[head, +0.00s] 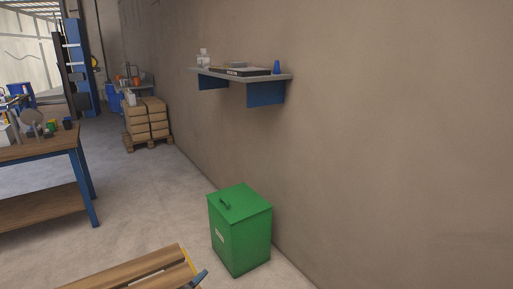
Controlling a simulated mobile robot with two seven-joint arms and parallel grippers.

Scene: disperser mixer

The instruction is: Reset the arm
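Neither of my grippers shows in the head view, and no arm of mine can be made out with certainty. A small blue and dark piece (194,280) pokes in at the bottom edge, and I cannot tell what it belongs to. No disperser mixer can be clearly made out.
A green lidded bin (240,232) stands against the wall. A slatted wooden surface (135,273) is at the bottom edge. A wall shelf (240,76) holds small items. A wooden workbench (35,146) is at left. Stacked boxes (148,117) sit on a pallet behind. Floor between is clear.

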